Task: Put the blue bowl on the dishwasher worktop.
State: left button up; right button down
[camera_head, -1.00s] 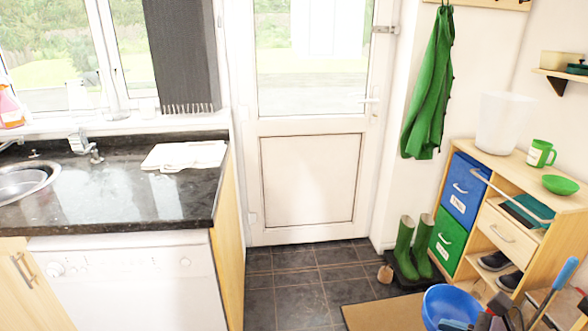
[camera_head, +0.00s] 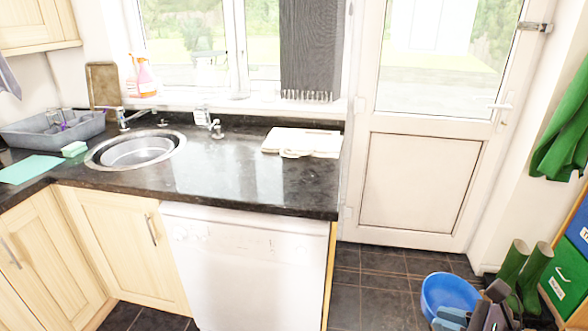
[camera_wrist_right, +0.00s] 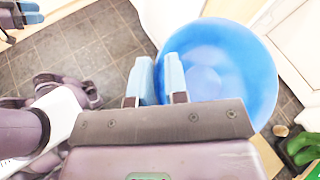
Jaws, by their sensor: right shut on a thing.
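The blue bowl (camera_head: 449,294) is at the lower right of the head view, held above the dark tiled floor. My right gripper (camera_head: 455,318) is shut on its near rim. In the right wrist view the bowl (camera_wrist_right: 232,70) fills the upper right, its open inside facing the camera, and the gripper's pale blue fingers (camera_wrist_right: 158,78) are at its rim. The dishwasher (camera_head: 245,268) is white and stands under the dark granite worktop (camera_head: 235,185), left of the bowl.
A round sink (camera_head: 137,150) is set in to the left, with a grey dish rack (camera_head: 55,129) beyond. The worktop's front middle is clear. Green boots (camera_head: 524,272) stand right of the bowl.

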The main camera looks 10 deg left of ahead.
aim_at(276, 181)
jog(key=i+j+u, duration=0.15)
jog(key=j, duration=0.2)
jog(key=j+u, duration=0.15)
jog(key=j, duration=0.2)
jog(key=i+j, duration=0.15)
jog(key=j, duration=0.2)
jog(key=i+j+u, duration=0.1)
jog(key=j, duration=0.25)
